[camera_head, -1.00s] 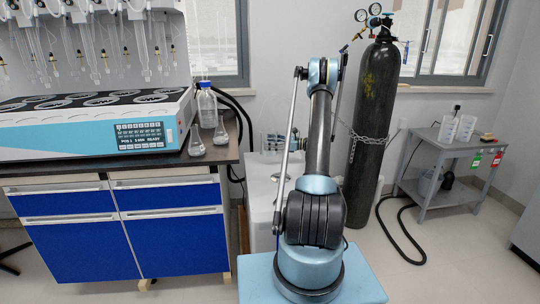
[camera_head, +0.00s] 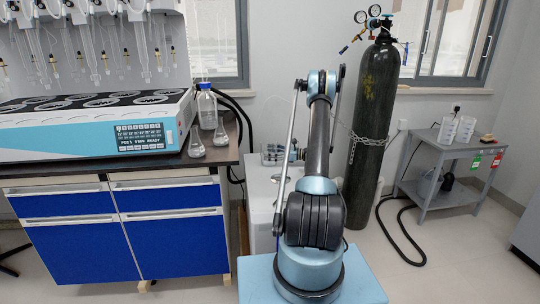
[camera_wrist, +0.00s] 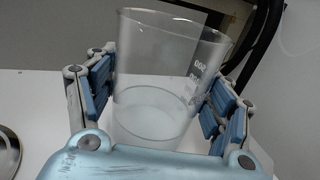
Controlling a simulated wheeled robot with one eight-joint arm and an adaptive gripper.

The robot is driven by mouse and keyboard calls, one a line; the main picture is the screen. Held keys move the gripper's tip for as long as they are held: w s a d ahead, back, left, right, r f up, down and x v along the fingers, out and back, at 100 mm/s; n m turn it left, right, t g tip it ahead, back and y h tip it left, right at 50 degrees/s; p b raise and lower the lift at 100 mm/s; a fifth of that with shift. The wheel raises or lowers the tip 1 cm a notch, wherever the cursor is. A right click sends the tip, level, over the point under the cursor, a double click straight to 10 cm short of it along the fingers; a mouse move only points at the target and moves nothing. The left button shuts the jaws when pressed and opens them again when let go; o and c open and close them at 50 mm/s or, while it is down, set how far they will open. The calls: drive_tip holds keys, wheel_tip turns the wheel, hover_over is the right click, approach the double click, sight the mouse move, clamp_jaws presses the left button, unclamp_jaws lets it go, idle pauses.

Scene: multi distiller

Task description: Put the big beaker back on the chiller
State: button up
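In that view my gripper (camera_head: 276,153) is small and close above the chiller's top. The wrist view shows a white surface (camera_wrist: 40,110) behind and below the beaker. Whether the beaker's base touches it cannot be told.
The bench (camera_head: 120,176) at left carries the distiller (camera_head: 85,135), a bottle (camera_head: 207,108) and flasks (camera_head: 196,143). A chained gas cylinder (camera_head: 372,130) stands right of my arm. A grey cart (camera_head: 455,145) with beakers is farther right. A dark hose (camera_wrist: 265,40) runs behind the beaker.

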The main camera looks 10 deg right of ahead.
drive_tip(key=shift+o, duration=0.7)
drive_tip(key=shift+r, duration=0.1)
